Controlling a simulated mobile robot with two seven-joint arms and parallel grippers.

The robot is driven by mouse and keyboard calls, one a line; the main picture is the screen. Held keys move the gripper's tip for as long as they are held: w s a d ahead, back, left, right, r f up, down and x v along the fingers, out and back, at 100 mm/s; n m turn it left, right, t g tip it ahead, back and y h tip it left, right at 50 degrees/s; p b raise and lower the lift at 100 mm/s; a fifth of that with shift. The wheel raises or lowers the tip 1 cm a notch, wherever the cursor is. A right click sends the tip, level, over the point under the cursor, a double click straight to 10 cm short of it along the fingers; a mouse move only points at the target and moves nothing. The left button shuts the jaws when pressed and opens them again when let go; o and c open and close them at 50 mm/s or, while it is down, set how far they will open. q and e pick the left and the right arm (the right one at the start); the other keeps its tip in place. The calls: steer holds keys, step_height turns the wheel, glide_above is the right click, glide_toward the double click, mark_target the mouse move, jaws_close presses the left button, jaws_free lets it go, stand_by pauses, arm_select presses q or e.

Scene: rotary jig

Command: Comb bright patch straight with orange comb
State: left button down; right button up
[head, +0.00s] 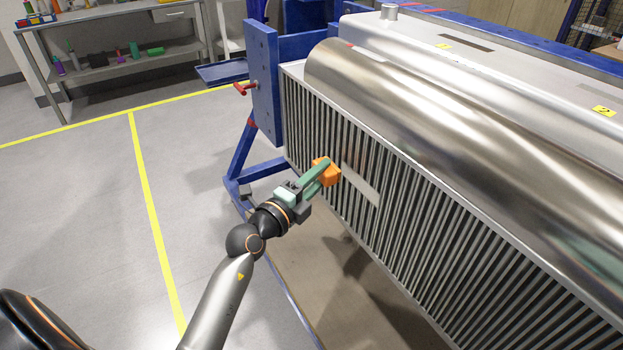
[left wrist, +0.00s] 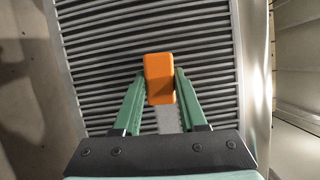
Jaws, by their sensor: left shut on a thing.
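The orange comb (head: 327,174) is a small block at the front of the finned face of the metal unit. My left gripper (head: 319,173) is shut on it, and in the left wrist view the comb (left wrist: 159,72) sits between the two green fingers. The bright patch (head: 361,185) is a pale strip on the fins, just right of the comb in the head view. In the left wrist view a pale grey area (left wrist: 168,119) shows below the comb, between the fingers. The comb's teeth are hidden, and I cannot tell whether it touches the fins. My right gripper is not in view.
The finned unit (head: 440,235) hangs in a blue frame (head: 264,85) with a red handle (head: 243,89) on its left upright. A grey bench (head: 110,14) stands at the back left. The floor between, with yellow lines, is clear.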

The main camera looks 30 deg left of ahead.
arm_select(q)
steer(key=shift+w+d, duration=0.15)
steer(key=shift+w, duration=0.15)
stand_by(0.5)
steer(key=shift+w+d+p, duration=0.4)
steer(key=shift+w+p, duration=0.05)
steer(key=shift+w, duration=0.25)
